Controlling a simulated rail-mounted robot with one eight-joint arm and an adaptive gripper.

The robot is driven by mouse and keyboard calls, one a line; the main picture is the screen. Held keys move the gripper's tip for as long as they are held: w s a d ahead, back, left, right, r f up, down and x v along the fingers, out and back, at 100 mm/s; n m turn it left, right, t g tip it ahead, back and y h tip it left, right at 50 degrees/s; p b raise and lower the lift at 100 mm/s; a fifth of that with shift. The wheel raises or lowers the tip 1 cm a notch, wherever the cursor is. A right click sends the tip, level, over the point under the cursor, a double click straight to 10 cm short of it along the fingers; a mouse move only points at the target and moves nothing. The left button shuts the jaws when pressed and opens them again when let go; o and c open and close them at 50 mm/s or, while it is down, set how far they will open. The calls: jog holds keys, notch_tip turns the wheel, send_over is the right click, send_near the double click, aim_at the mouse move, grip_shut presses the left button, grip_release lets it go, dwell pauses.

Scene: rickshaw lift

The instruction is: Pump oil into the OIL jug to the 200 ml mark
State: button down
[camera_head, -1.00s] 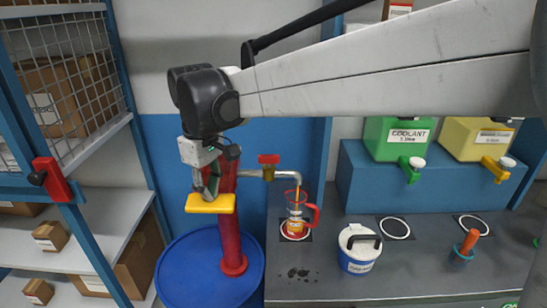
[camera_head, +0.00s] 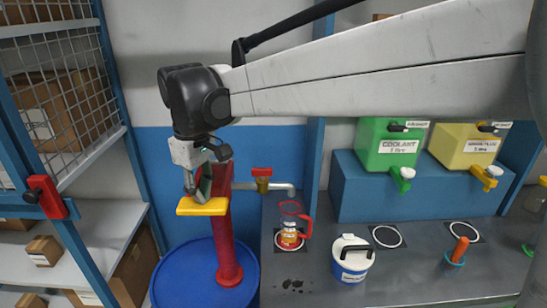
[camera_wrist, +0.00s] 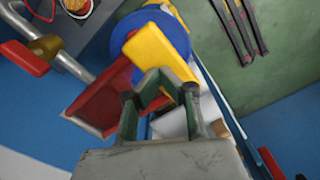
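The red pump (camera_head: 229,248) stands upright on a blue drum (camera_head: 190,290). Its yellow handle plate (camera_head: 203,207) sticks out to the left under my gripper (camera_head: 201,190). In the wrist view the yellow plate (camera_wrist: 158,52) is just beyond my gripper (camera_wrist: 160,80); its fingertips look together and at the plate, with nothing clearly between them. The clear OIL jug (camera_head: 289,238), with a red rim and handle, stands under the pump's metal spout (camera_head: 283,187). Orange oil fills its lower part; its marks are too small to read. No stream shows from the spout.
A white-and-blue lidded pot (camera_head: 352,262) stands right of the jug, with dark spots on the bench before it. Green (camera_head: 390,145) and yellow (camera_head: 467,143) dispensers sit on a blue ledge behind. A wire-mesh shelf with boxes (camera_head: 60,110) is at left.

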jog(key=shift+r+p, duration=1.9)
jog(key=shift+r, duration=1.6)
jog(key=shift+f, duration=0.15)
jog(key=shift+f+b, duration=3.65)
jog(key=shift+f, duration=2.15)
jog(key=shift+r+p, duration=3.6)
jog(key=shift+r, duration=2.35)
jog(key=shift+f, duration=0.1)
